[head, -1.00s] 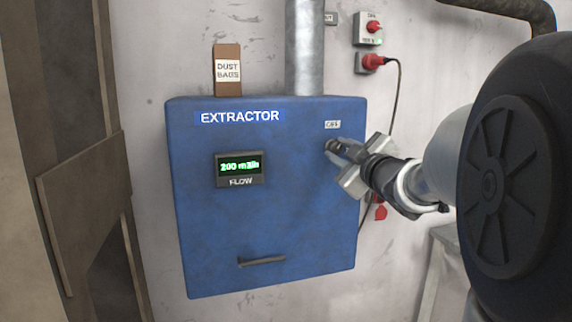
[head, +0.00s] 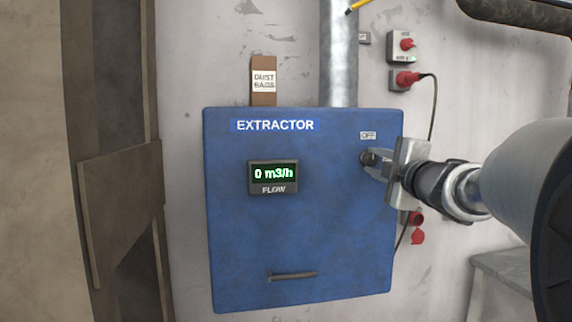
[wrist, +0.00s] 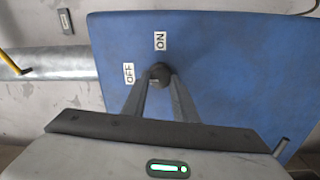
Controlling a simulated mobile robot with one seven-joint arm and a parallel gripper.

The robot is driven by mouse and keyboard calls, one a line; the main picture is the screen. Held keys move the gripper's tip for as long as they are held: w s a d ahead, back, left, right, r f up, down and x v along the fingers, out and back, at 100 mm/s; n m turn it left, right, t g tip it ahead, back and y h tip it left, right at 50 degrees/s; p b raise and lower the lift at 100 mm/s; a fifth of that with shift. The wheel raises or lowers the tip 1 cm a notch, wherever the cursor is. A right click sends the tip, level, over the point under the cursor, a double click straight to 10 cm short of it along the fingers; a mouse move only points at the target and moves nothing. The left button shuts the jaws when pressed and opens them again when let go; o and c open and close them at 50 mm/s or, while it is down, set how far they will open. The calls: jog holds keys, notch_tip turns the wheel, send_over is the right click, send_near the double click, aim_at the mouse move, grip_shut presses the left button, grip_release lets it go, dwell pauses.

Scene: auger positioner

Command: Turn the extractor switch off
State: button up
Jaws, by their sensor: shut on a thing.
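The blue extractor box (head: 290,240) hangs on the wall, with a lit flow display (head: 274,174) that reads 0 m3/h. Its switch, a dark round knob (head: 367,157), is at the upper right of the front under an OFF label (head: 368,135). My gripper (head: 371,164) is shut on the knob from the right. In the wrist view both fingers of my gripper (wrist: 160,88) close on the knob (wrist: 160,72), beside the OFF label (wrist: 129,73) and the ON label (wrist: 160,41). The fingers partly hide the knob, and I cannot tell which way it points.
A metal duct (head: 339,60) rises from the box. A dust bags carton (head: 263,80) stands on top. Red-knobbed wall boxes (head: 400,46) and a plug with a hanging cable (head: 404,80) are at the upper right. Wooden boards (head: 120,200) stand at the left.

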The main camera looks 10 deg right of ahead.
jog(key=shift+r, duration=0.15)
jog(key=o, duration=1.1)
jog(key=shift+c, duration=0.2)
